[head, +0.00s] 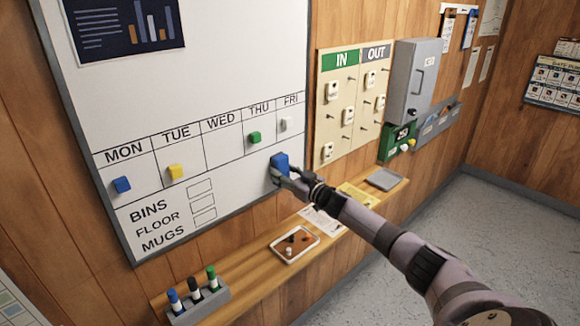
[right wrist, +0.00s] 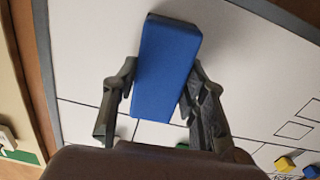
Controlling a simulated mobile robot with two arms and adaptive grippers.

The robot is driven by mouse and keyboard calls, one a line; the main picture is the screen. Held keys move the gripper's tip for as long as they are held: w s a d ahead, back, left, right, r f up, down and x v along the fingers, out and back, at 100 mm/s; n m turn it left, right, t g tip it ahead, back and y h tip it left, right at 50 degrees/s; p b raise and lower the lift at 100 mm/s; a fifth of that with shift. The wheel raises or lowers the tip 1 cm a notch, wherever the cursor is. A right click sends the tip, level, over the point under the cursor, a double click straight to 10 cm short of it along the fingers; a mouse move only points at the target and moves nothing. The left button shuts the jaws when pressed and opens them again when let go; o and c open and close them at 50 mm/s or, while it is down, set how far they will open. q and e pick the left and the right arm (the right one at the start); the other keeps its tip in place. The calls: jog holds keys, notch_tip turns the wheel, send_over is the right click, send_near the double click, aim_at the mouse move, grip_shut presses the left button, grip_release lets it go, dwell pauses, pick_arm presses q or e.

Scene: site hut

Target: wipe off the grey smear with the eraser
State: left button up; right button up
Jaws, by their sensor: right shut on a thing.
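The blue eraser (head: 279,162) is held by my right gripper (head: 284,174) at the lower right of the whiteboard (head: 225,60), below the THU and FRI columns. In the right wrist view the two fingers are shut on the sides of the eraser (right wrist: 166,70), with the board behind it. The eraser is at or very close to the board; I cannot tell whether it touches. I see no grey smear on the bare parts of the board; any mark behind the eraser or gripper is hidden. My left gripper is not in view.
Magnets sit on the board: blue (head: 121,185), yellow (head: 176,171), green (head: 254,137) and pale (head: 286,124). Below, a wooden shelf (head: 255,272) holds a marker holder (head: 200,303) and a small tray (head: 294,259). An IN/OUT board (head: 345,100) hangs to the right.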

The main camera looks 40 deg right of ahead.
aim_at(257, 176)
jog(key=shift+a, duration=0.4)
jog(key=shift+s+a+r+p, duration=0.1)
jog(key=shift+a+p, duration=0.8)
jog(key=shift+a, duration=0.95)
jog(key=shift+s+a+p, duration=0.1)
jog(key=shift+a+p, duration=0.45)
jog(key=shift+a, duration=1.05)
jog(key=shift+s, duration=0.1)
